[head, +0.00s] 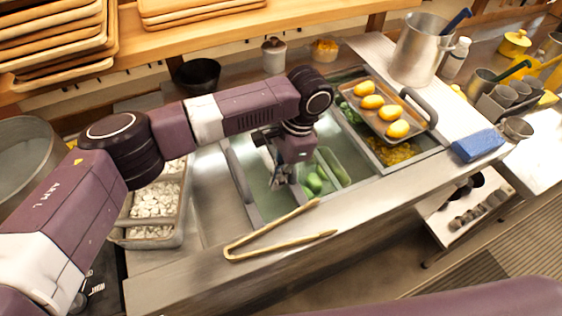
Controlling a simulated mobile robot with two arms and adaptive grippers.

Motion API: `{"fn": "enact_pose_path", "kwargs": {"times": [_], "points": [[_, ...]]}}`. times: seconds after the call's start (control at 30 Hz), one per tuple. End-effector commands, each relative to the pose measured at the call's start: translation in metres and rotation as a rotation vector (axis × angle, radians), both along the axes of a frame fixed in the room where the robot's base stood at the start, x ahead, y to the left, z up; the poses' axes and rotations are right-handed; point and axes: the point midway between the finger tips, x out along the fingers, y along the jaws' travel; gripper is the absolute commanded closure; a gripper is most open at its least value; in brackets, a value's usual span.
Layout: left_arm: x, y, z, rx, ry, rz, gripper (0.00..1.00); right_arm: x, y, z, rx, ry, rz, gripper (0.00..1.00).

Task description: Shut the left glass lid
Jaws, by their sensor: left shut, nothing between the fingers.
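The left glass lid (258,188) is a pale greenish pane over the left part of the counter well, with a grey bar handle (238,172) along its left side. My arm hides part of it, so I cannot tell exactly how far it covers the well. My left gripper (281,182) is shut and empty, pointing down over the pane, to the right of the handle. I cannot tell whether its tips touch the glass. Green vegetables (316,180) lie in the bins just right of the gripper. My right gripper is out of view.
Wooden tongs (270,238) lie on the counter's front edge. A tray of yellow buns (385,112) rests over the right bins, beside another grey handle (419,108). A blue sponge (478,145) lies at right. A bin of white pieces (152,205) stands at left.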

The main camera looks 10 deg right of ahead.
Motion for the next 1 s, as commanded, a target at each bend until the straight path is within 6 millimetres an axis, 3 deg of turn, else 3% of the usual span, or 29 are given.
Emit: {"fn": "enact_pose_path", "kwargs": {"times": [0.07,0.4,0.83,1.0], "points": [[-0.002,0.006,-0.014,0.003,0.003,0.002,1.0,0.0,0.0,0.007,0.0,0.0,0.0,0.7],[-0.013,0.039,-0.014,0.001,0.001,0.0,1.0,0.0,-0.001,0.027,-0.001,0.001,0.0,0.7],[-0.014,0.042,-0.016,0.0,0.001,0.0,1.0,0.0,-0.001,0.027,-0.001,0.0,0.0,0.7],[-0.001,0.052,-0.016,0.0,0.0,0.005,1.0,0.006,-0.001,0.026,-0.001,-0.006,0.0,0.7]]}}
